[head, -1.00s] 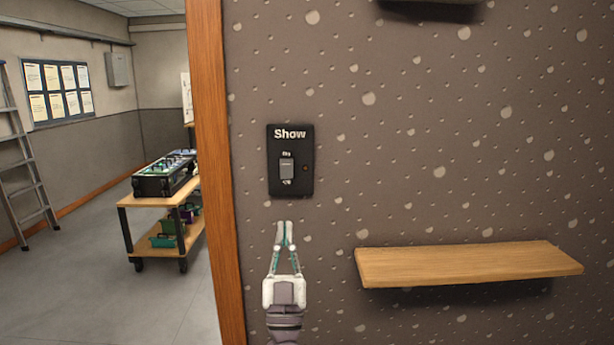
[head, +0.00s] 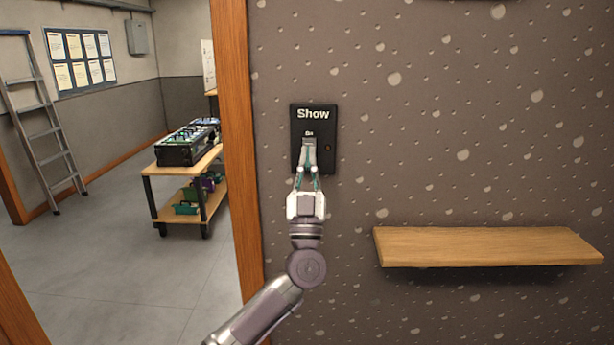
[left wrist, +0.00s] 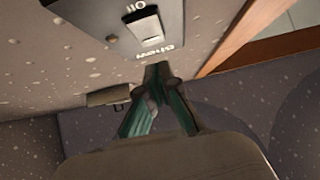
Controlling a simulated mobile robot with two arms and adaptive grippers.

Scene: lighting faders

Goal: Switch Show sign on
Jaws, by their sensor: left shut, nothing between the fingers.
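The black switch plate labelled Show (head: 313,113) is on the speckled wall. Its grey rocker (head: 309,141) shows just above my left fingertips, which hide its lower part. A small dark reddish indicator (head: 328,147) sits to its right and does not look lit. My left gripper (head: 309,147) is shut and empty, pointing up in front of the plate. In the left wrist view the plate (left wrist: 100,20) and pale rocker (left wrist: 145,26) lie above the shut fingertips (left wrist: 160,70). I cannot tell whether the tips touch the rocker. My right gripper is not in view.
A wooden shelf (head: 490,247) juts from the wall at lower right. A wooden door frame (head: 238,150) stands left of the plate. Beyond it are a cart (head: 186,188) and a ladder (head: 45,120). The wall around the plate is clear.

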